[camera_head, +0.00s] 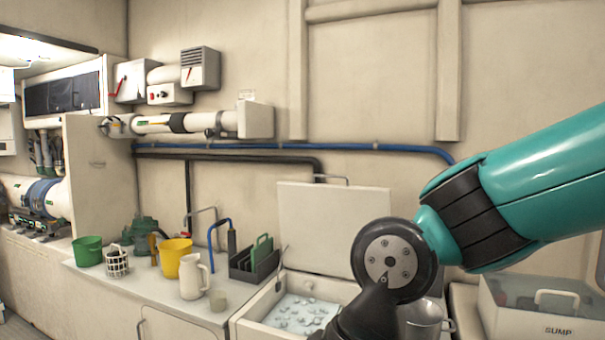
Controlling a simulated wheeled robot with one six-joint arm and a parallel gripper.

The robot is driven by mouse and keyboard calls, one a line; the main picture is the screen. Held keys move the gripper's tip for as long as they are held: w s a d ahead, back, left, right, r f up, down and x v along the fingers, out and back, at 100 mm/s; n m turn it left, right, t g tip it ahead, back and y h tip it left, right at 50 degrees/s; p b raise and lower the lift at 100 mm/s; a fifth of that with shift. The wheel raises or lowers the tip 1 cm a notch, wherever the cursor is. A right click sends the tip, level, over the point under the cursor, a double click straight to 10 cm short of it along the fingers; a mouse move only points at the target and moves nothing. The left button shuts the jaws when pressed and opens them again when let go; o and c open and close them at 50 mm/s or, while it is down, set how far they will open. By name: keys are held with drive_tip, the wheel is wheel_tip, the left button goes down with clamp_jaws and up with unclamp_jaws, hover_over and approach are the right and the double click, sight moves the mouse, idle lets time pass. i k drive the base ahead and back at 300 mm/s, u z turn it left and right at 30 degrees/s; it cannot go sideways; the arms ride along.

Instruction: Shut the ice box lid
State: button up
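The ice box (247,324) is a white box in the counter at the lower middle, with ice lying inside it. Its pale lid (325,225) stands raised and upright at the back, open. A metal bar shows at the lid's top edge, against the wall side. My teal and black arm comes in from the right and covers the box's right part and the lid's right edge. My gripper is not visible; the dark wrist part runs out of the picture at the bottom, in front of the box.
Left of the box, the counter (145,290) holds a white jug (193,277), a yellow bucket (172,258), a green bucket (88,251) and a dark rack (254,262). A metal pot (422,322) and a clear bin marked SUMP (545,310) stand at the right.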

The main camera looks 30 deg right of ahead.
sight(320, 223)
drive_tip(key=u, duration=0.5)
drive_tip(key=i, duration=1.3)
drive_tip(key=z, duration=0.35)
